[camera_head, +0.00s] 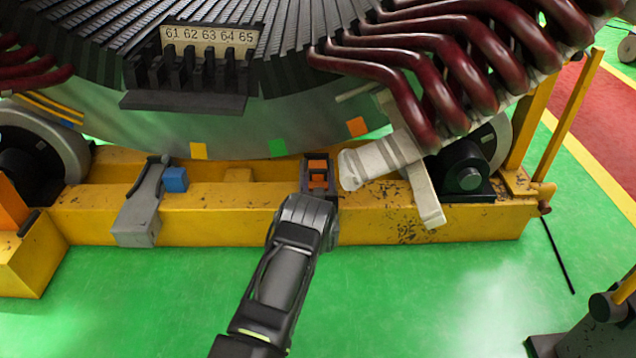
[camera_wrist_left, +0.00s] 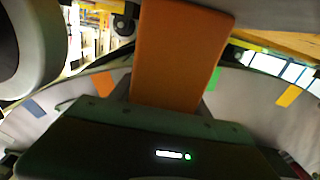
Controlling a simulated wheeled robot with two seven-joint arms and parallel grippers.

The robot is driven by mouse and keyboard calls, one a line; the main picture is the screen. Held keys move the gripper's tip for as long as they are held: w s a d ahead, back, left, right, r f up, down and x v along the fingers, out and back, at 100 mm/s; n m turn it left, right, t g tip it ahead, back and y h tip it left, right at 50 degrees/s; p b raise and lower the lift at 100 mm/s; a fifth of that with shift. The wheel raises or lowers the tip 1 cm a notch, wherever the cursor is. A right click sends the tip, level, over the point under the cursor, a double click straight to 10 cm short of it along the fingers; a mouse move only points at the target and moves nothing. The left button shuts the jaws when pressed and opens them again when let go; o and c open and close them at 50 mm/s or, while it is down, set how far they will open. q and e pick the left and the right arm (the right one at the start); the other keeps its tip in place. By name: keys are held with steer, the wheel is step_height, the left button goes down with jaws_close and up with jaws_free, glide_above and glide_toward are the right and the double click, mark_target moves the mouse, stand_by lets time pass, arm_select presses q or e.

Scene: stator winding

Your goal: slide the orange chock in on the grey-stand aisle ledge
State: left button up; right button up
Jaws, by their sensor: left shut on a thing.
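The orange chock (camera_head: 318,180) is between the fingers of my left gripper (camera_head: 319,174), at the yellow beam under the stator. My left gripper is shut on it. In the left wrist view the chock (camera_wrist_left: 180,55) shows as a broad orange block standing out past the gripper body. A grey upright bracket (camera_head: 140,210) stands over the beam to the left, with a blue block (camera_head: 175,180) beside it. I cannot tell which surface is the grey-stand aisle ledge, or whether the chock touches the beam. My right gripper is not in view.
The yellow beam (camera_head: 230,226) runs across the middle. The slotted stator (camera_head: 230,125) hangs close above. The green floor (camera_head: 420,300) in front is mostly clear.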

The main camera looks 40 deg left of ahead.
arm_select(q)
steer(key=shift+w+a+r, duration=0.1)
steer(key=shift+w+a, duration=0.05)
steer(key=shift+w, duration=0.05)
steer(key=o, duration=1.6)
steer(key=shift+f, duration=0.2)
steer(key=shift+s+d+r+p, duration=0.15)
steer(key=shift+s+d+p, duration=0.1)
steer(key=shift+s+p, duration=0.05)
steer(key=p+v, duration=0.3)
steer(key=v, duration=0.3)
steer(key=shift+s+d, duration=0.25)
steer(key=shift+s, duration=0.05)
steer(key=shift+s+d, duration=0.1)
